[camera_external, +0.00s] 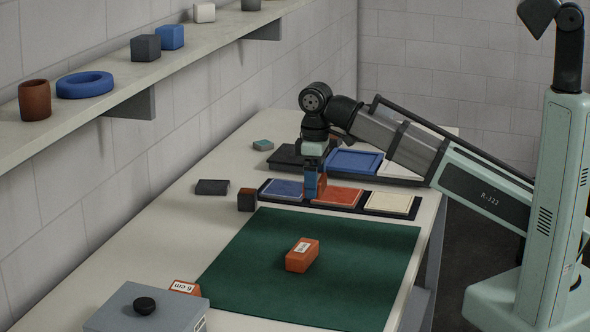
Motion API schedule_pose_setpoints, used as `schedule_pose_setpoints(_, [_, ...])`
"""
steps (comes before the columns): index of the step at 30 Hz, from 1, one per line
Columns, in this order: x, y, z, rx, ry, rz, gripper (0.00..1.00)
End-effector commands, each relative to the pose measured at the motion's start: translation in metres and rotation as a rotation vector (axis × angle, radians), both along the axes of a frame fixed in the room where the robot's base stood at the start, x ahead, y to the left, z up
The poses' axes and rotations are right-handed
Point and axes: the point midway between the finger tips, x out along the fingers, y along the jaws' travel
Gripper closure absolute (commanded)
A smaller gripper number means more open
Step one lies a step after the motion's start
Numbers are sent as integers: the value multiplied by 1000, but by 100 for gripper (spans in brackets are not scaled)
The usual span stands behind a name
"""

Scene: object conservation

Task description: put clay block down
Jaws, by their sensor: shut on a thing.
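My gripper (313,188) points down over the tray with coloured pads, near the join of the blue and orange pads. It is shut on an orange-brown clay block (321,184), largely hidden behind a blue finger. I cannot tell whether the block touches the tray. The tray (262,190) holds a blue pad (283,188), an orange pad (340,196) and a cream pad (388,202). Another orange block (301,257) with a white label lies on the green mat (345,290).
A dark brown cube (247,199) and a dark slab (212,187) lie left of the tray. Behind is a second tray with a blue frame (354,161). A grey box (120,315) with a black knob and an orange "6 cm" block (185,287) stand front left. Most of the mat is clear.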

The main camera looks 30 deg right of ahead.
Motion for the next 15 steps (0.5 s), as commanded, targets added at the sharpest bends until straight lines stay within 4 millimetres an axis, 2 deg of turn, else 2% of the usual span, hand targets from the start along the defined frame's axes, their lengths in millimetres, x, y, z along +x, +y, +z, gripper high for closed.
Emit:
schedule_pose_setpoints(5, [-27,32,-5,-1,1,67,51])
schedule_pose_setpoints(8, [-42,60,-7,-1,1,115,51])
schedule_pose_setpoints(15, [-69,145,-8,0,0,227,51])
